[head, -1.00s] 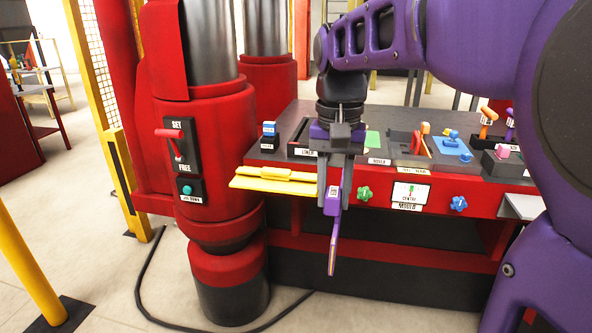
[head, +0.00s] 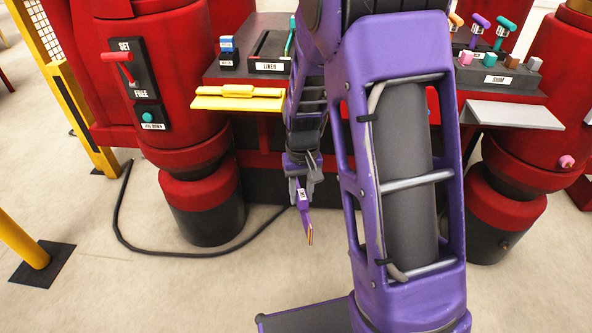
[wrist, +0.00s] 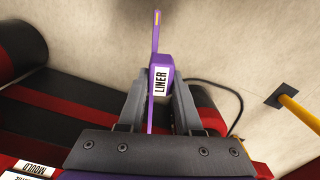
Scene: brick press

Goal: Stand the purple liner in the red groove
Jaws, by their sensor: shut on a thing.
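The purple liner (head: 306,222) is a thin strip with a white-labelled block and a yellow-orange mark along its far end. My gripper (head: 302,192) is shut on it. The liner hangs down in front of the bench, over open floor, clear of any surface. In the wrist view the liner (wrist: 156,48) stands out between the fingers of my gripper (wrist: 160,95), with its LINER label towards the camera.
The LINER tray (head: 256,67) on the bench holds a teal piece. A yellow bar (head: 238,103) sticks out at the front edge. A red column (head: 140,70) with a SET/FREE lever is at left. A grey shelf (head: 515,115) juts out at right.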

